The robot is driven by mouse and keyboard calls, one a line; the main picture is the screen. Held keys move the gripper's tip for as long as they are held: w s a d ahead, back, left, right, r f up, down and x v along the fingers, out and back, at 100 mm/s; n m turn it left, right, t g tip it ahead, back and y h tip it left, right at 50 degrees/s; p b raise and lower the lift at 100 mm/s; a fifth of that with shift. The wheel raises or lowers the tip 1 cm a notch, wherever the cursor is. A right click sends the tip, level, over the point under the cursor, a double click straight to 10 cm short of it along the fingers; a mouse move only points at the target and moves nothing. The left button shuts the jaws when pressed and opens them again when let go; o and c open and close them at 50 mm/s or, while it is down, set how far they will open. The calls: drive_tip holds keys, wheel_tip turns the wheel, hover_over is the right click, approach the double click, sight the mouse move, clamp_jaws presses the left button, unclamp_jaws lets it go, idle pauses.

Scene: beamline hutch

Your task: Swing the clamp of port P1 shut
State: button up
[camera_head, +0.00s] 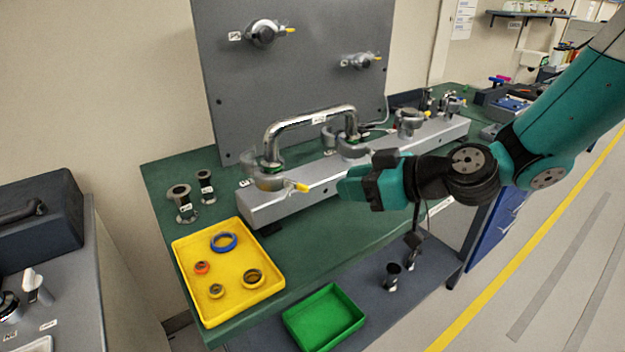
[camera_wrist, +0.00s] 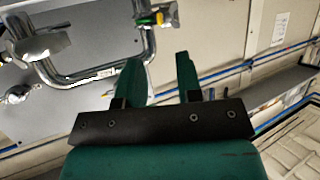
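The steel U-shaped pipe (camera_head: 310,115) stands on the grey rail (camera_head: 310,184), its left end in a clamp (camera_head: 265,184) with a yellow-tipped handle (camera_head: 302,187). A small label, too small to read surely, sits beside this clamp. Its jaw looks swung out from the flange, with green showing at the joint. My gripper (camera_head: 352,185) is right of the yellow tip, apart from it and empty. In the wrist view the gripper (camera_wrist: 158,75) has its two fingers apart, with a yellow-tipped clamp (camera_wrist: 158,17) beyond them.
A second clamp (camera_head: 350,148) holds the pipe's right end. A grey panel (camera_head: 300,80) with two ports stands behind. A yellow tray (camera_head: 205,262) with several rings is at the front left, with two flanged fittings (camera_head: 182,203) behind it. A green tray (camera_head: 323,318) lies lower down.

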sight(308, 186)
drive_tip(key=p+x, duration=0.2)
drive_tip(key=x, duration=0.7)
drive_tip(key=shift+s, duration=0.1)
clamp_jaws()
